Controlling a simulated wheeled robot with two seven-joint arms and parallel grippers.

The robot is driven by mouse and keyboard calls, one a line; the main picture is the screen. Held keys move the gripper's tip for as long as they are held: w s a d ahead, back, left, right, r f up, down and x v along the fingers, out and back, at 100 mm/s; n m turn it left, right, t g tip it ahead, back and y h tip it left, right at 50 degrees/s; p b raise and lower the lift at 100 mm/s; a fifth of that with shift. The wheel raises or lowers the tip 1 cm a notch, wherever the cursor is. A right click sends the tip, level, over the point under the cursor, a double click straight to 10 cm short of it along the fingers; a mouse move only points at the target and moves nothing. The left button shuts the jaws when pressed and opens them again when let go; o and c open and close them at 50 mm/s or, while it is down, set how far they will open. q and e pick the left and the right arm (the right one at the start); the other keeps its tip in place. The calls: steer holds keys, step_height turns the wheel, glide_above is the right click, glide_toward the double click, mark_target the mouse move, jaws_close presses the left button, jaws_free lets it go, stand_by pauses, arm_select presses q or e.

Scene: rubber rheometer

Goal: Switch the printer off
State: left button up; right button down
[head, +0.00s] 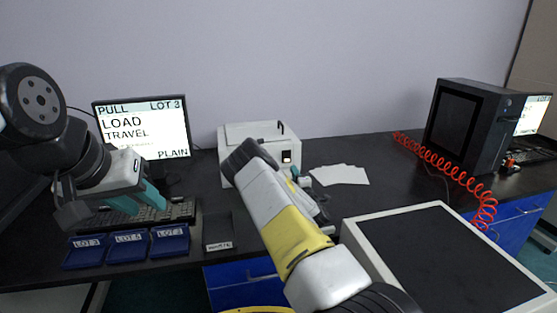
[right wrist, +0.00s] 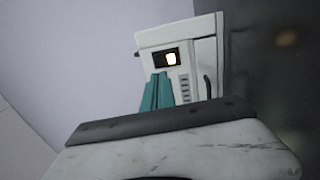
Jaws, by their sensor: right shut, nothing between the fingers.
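The white printer (head: 229,140) stands at the back of the black bench, left of centre in the head view. A small black switch panel with a lit, pale rocker (head: 287,157) is on its front right. In the right wrist view the printer (right wrist: 205,50) is tilted, and the lit switch (right wrist: 171,58) shows just above my teal fingertips. My right gripper (head: 297,176) is shut and empty in front of the printer, partly hidden by my forearm. Whether it touches the printer is unclear. My left gripper (head: 150,196) hangs over the keyboard, apart from the printer; its finger gap is unclear.
A monitor (head: 145,128) and keyboard (head: 178,212) stand at left, with several blue trays (head: 170,241) in front. White sheets (head: 340,175) lie right of the printer. A black-topped pale unit (head: 365,240) fills the front right. A red coiled hose (head: 455,177) runs beside a dark machine (head: 480,125).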

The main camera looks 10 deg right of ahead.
mark_target(287, 154)
steer(key=w, duration=0.5)
steer(key=w+r, duration=0.1)
steer(key=w, duration=0.2)
steer(key=shift+w+a+r, duration=0.1)
steer(key=shift+w, duration=0.2)
steer(key=shift+w+r+g, duration=0.35)
steer(key=shift+r+g, duration=0.15)
steer(key=shift+g, duration=0.1)
steer(key=shift+s, duration=0.1)
